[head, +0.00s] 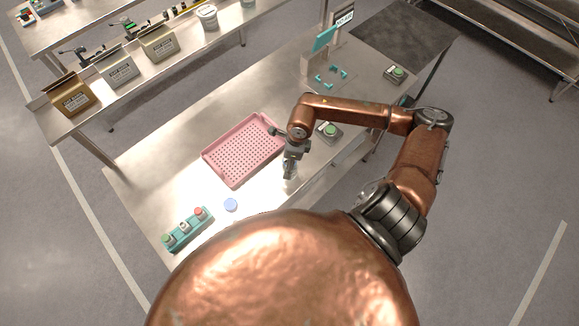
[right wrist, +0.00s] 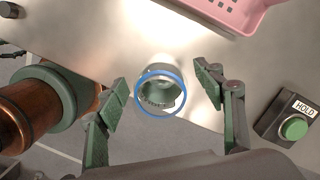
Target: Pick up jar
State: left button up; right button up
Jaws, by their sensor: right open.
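The jar (right wrist: 160,98) is in the middle of the right wrist view, a pale, clear-looking open vessel with a blue ring around its mouth and faint marks on its wall. My right gripper (right wrist: 163,86) is open, with one green-padded finger on either side of the jar in that view. I see no finger closed on it. In the head view my right gripper (head: 290,166) points down at the table's near edge, and it largely hides the jar. A round blue disc (head: 231,205) lies on the table to the left. My left gripper is not in view.
A pink perforated tray (head: 209,156) lies just left of my right gripper. A green-button box (head: 329,133), labelled HOLD in the wrist view (right wrist: 290,120), stands to the right. A teal button panel (head: 187,229) is at the near left. Labelled bins (head: 119,72) stand on the back bench.

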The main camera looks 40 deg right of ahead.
jog(key=shift+w+a+f, duration=0.1)
jog(key=shift+f, duration=0.85)
jog(key=c, duration=1.5)
